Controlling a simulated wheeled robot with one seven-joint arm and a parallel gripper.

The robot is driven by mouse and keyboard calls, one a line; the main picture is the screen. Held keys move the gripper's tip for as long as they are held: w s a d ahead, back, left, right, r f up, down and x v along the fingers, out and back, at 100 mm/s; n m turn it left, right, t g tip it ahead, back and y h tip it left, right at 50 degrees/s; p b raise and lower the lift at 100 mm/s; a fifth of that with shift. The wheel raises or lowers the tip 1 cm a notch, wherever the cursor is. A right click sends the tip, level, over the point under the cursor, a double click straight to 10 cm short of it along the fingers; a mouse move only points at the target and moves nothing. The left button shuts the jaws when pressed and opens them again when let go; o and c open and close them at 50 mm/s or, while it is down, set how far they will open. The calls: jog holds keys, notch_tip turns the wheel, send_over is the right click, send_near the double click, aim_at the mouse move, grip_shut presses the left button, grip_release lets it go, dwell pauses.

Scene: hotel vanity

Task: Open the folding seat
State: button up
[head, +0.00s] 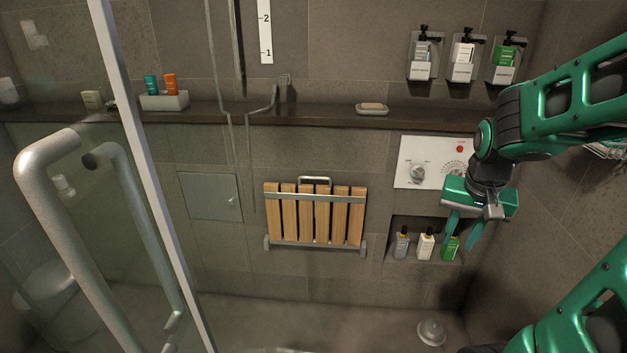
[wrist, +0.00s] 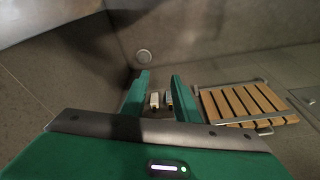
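The folding seat (head: 300,215) has wooden slats and a metal frame with a small handle (head: 315,180) at its top edge. It is folded up flat against the back wall, left of my gripper. My green gripper (head: 463,238) hangs in front of the wall niche, apart from the seat, with its fingers apart and nothing between them. In the wrist view my gripper (wrist: 161,82) shows two spread fingers, and the seat (wrist: 243,103) is to their right, with its handle (wrist: 264,130) at the near edge.
A glass door with a thick handle (head: 85,240) stands at the front left. Bottles (head: 426,244) stand in the niche behind my gripper. A control panel (head: 425,163) is above the niche, and a ledge (head: 330,117) runs along the wall. Space before the seat looks clear.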

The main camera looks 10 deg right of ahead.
jog(key=w+f+t, duration=0.2)
jog(key=w, duration=0.8)
jog(key=m+t+y, duration=0.3)
jog(key=m+t, duration=0.7)
jog(key=t, duration=0.2)
send_near(316, 178)
jog(key=w, duration=0.5)
jog(key=w+a+f, duration=0.1)
jog(key=w, duration=0.2)
jog(key=shift+f, duration=0.1)
grip_shut()
